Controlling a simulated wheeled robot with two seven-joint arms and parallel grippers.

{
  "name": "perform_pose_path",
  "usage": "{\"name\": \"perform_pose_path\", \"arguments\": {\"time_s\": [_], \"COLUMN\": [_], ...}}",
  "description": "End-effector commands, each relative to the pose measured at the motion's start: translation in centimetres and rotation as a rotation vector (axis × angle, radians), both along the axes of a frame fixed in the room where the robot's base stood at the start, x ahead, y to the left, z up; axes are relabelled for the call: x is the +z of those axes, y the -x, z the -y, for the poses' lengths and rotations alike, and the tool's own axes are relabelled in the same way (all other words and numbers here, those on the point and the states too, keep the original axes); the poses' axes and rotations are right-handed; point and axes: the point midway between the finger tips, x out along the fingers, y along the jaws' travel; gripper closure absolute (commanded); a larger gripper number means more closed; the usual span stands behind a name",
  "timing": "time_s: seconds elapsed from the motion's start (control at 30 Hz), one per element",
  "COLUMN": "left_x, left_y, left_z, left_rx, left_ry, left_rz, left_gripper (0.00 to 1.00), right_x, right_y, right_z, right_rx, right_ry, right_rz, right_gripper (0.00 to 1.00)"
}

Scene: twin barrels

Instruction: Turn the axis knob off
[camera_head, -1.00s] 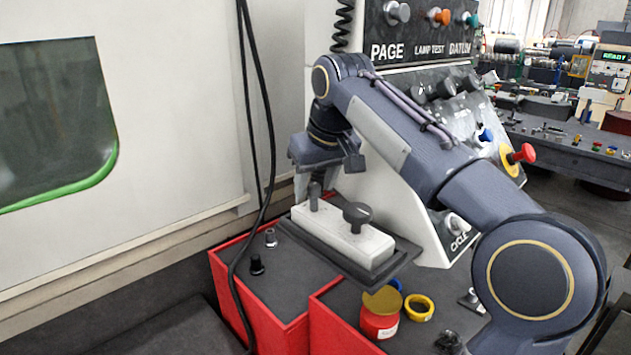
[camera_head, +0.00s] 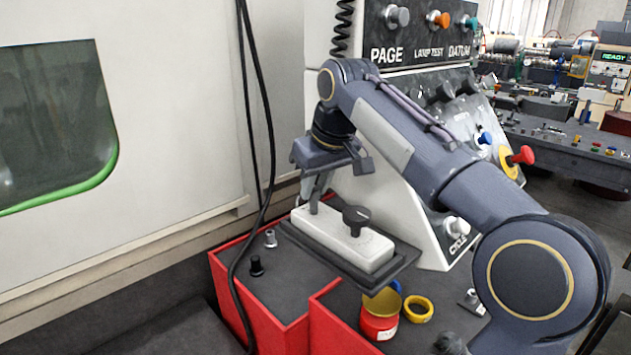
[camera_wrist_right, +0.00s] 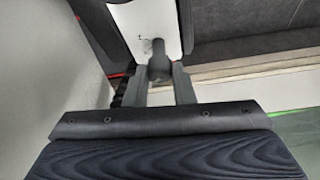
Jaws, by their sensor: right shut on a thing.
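A white box (camera_head: 330,238) on a dark plate carries two knobs. A grey upright knob (camera_head: 314,205) stands at its left end, and a dark round-topped knob (camera_head: 356,216) stands nearer its right end. My right gripper (camera_head: 318,190) reaches down onto the grey left knob. In the right wrist view, the fingers of my right gripper (camera_wrist_right: 160,78) lie on both sides of the grey knob (camera_wrist_right: 157,58), shut on it. No label naming the axis knob is readable. My left gripper is out of view.
The control panel (camera_head: 420,25) rises behind, with several buttons and a red emergency knob (camera_head: 521,156). A black cable (camera_head: 262,150) hangs left of the box. Red cabinets (camera_head: 255,300) hold small fittings, a red jar (camera_head: 379,322) and a yellow ring (camera_head: 418,308).

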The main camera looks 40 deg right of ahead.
Motion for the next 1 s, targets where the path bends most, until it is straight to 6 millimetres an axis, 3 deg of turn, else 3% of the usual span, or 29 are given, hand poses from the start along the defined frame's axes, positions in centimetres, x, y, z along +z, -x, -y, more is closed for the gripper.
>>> {"name": "perform_pose_path", "arguments": {"time_s": [0.5, 1.0], "left_x": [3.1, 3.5], "left_y": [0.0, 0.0], "left_z": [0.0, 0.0], "left_rx": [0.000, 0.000], "left_ry": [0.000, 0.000], "left_rz": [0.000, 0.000], "left_gripper": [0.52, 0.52], "right_x": [0.4, 0.1], "right_y": [-0.1, -0.2], "right_z": [0.3, 0.5], "right_rx": [0.459, 0.830], "right_ry": [0.000, 0.001], "right_rz": [0.002, 0.004], "right_gripper": [1.00, 1.00]}}
